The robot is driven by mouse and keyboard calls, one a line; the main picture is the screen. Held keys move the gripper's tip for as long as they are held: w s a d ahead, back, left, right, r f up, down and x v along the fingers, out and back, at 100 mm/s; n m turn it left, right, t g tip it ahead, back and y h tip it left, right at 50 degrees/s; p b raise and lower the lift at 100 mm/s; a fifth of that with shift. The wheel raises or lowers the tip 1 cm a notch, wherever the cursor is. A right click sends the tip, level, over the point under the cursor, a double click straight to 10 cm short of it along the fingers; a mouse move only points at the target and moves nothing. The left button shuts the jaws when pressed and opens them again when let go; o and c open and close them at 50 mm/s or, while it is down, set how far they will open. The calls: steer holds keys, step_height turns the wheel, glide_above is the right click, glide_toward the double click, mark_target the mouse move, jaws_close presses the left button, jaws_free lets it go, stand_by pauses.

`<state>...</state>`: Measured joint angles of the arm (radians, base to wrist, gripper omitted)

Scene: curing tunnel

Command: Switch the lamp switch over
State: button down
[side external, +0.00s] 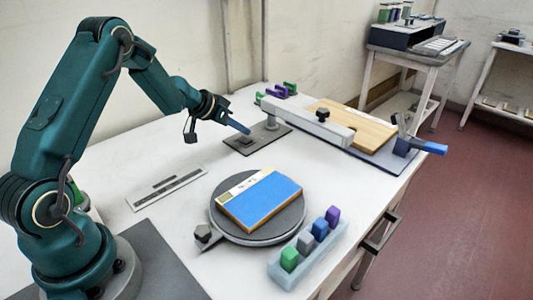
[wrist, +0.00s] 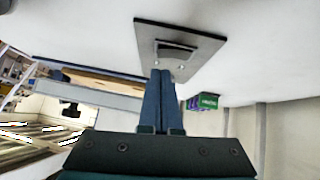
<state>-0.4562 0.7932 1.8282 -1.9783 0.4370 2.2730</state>
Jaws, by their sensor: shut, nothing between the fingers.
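A dark rocker-like piece, which looks like the lamp switch (side external: 246,140), sits on a flat dark grey plate (side external: 262,139) on the white table. In the wrist view the rocker (wrist: 176,50) shows with two small bright dots beside it, on its plate (wrist: 151,37). Which way the rocker is tipped I cannot tell. My gripper (side external: 246,131) is shut and empty, its blue fingers pointing down toward the plate close to the rocker. In the wrist view the fingertips (wrist: 161,72) overlap the plate's near edge; I cannot tell whether they touch anything.
A pale bar (side external: 310,122) on a post crosses a wooden board (side external: 375,131) right of the plate. A blue-handled lever (side external: 429,147) stands beyond. A round turntable (side external: 229,226) carries a blue-topped block (side external: 262,197). A tray (side external: 312,261) of coloured blocks stands at the front.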

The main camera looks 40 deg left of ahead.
steer(key=shift+d+f, duration=0.15)
steer(key=shift+f, duration=0.7)
steer(key=shift+d+f, duration=0.1)
steer(key=shift+f, duration=0.15)
steer(key=shift+a+r, duration=0.25)
steer(key=shift+a, duration=0.55)
